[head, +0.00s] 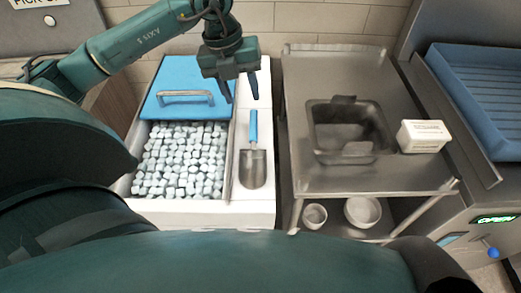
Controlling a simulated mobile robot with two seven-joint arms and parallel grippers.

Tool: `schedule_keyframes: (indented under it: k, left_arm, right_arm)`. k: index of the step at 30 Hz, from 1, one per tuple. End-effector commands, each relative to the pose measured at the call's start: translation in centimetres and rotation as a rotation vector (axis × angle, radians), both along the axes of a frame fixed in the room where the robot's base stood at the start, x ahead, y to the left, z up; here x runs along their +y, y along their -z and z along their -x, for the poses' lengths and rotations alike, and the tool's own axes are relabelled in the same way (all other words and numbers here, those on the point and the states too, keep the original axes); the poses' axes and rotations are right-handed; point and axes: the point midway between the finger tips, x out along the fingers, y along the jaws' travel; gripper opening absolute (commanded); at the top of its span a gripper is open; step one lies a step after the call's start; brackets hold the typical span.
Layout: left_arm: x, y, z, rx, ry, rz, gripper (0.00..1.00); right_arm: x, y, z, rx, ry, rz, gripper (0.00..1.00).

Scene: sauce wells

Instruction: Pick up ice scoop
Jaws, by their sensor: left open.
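The ice scoop (254,165) has a blue handle and a metal bowl. It lies on the white top of the ice bin, right of the ice, with its handle toward the back and its bowl toward me. My left gripper (239,97) is open above the bin, behind the scoop's handle, fingers pointing down. It looks apart from the handle and empty. My right gripper is not in view.
The white bin (245,213) holds ice cubes (180,160) under a partly open blue lid (190,73) with a metal handle. A steel cart (308,82) on the right carries a dark pan (318,120) and a white box (423,136); bowls (363,210) sit below.

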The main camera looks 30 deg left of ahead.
Motion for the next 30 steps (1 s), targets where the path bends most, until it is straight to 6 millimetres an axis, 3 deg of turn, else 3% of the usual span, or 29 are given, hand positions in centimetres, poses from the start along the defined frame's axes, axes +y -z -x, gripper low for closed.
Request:
schedule_keyframes:
  k: [3,9,16,24,30]
  left_arm:
    - [-0.5,2.6,-0.1,0.008,0.003,0.003,0.42]
    - [-1.1,5.5,-0.4,0.004,0.005,0.005,0.42]
    - [-1.6,7.1,-0.4,0.005,0.005,0.006,0.42]
    - [-2.6,10.8,-0.5,0.003,0.004,0.007,0.42]
    - [-2.7,11.2,-0.6,0.001,0.005,0.007,0.42]
  right_arm:
    - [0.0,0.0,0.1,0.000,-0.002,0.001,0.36]
    - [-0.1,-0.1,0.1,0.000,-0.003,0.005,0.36]
    - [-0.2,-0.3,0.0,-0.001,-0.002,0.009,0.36]
    - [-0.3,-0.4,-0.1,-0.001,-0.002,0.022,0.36]
    - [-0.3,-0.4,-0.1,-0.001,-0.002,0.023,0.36]
